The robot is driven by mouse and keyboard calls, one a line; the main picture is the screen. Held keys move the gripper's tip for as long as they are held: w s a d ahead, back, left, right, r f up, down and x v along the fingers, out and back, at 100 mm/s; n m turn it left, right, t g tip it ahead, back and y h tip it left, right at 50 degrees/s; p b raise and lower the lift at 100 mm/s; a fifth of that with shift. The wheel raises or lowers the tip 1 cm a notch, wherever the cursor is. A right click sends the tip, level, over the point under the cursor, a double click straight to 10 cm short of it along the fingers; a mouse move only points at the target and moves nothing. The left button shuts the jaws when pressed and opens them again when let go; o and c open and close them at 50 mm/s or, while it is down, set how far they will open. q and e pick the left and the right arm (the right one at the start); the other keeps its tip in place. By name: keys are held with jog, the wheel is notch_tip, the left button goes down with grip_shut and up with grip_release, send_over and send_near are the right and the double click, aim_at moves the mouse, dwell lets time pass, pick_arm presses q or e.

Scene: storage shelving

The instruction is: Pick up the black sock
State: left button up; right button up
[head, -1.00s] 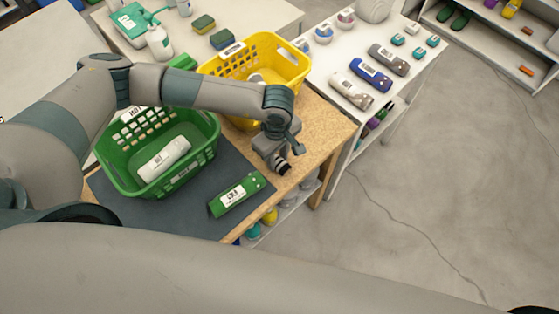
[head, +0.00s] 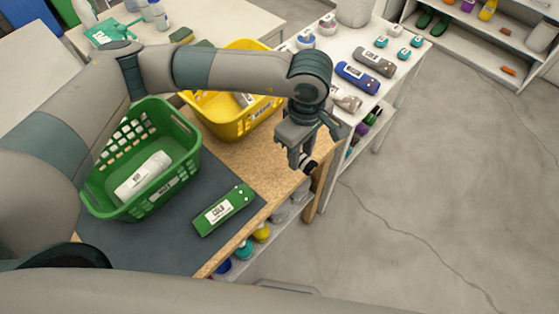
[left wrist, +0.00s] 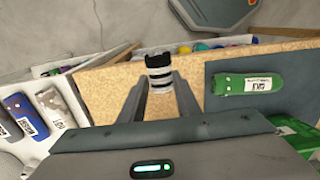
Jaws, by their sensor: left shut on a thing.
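The black sock (left wrist: 158,66), a small roll with white bands, is between the fingertips of my left gripper (left wrist: 159,82) in the left wrist view. My left gripper is shut on it. In the head view my left gripper (head: 301,160) hangs over the right end of the wooden table, and the sock (head: 308,164) shows only partly behind the fingers. I cannot tell for sure how far it is above the tabletop. My right gripper is not in view.
A green basket (head: 187,165) with a white roll stands on a dark mat (head: 150,243). A green roll (head: 224,210) lies beside it. A yellow basket (head: 222,122) stands behind. A white table (head: 395,85) with rolled socks is at the right. Open floor lies further right.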

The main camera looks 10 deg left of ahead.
pick_arm(q)
jog(key=d, duration=0.1)
jog(key=d+r+b, duration=0.1)
jog(key=shift+d+r, duration=0.45)
jog(key=shift+d, duration=0.05)
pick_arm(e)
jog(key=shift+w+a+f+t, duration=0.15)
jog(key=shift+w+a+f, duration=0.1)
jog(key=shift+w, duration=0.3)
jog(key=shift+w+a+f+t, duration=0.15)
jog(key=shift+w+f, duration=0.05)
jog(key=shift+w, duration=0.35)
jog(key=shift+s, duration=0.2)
